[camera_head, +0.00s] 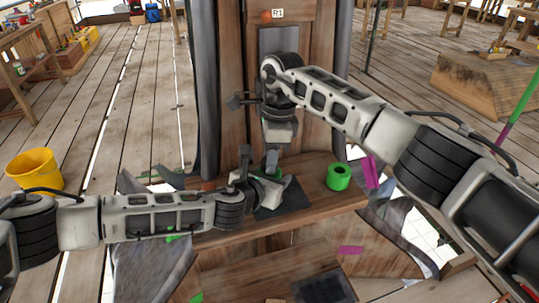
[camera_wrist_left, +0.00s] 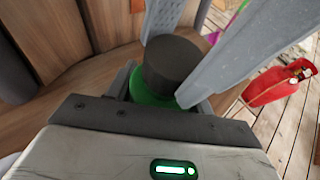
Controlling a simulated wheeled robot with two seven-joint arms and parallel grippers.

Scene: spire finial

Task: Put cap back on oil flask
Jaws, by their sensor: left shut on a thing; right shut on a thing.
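The oil flask shows in the left wrist view as a green rounded body (camera_wrist_left: 152,96). My left gripper (camera_head: 268,182) is shut on this body low on the ledge. The dark round cap (camera_wrist_left: 172,62) is directly above the green body, and the two look in line. I cannot tell whether the cap is seated or just above. My right gripper (camera_head: 273,160) reaches down from above, its two metal fingers on either side of the cap, shut on it.
The wooden ledge (camera_head: 318,197) has a green ring-shaped item (camera_head: 338,176) to the right of the grippers. A red can (camera_wrist_left: 280,84) stands on the floor. A yellow bucket (camera_head: 34,170) is far left.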

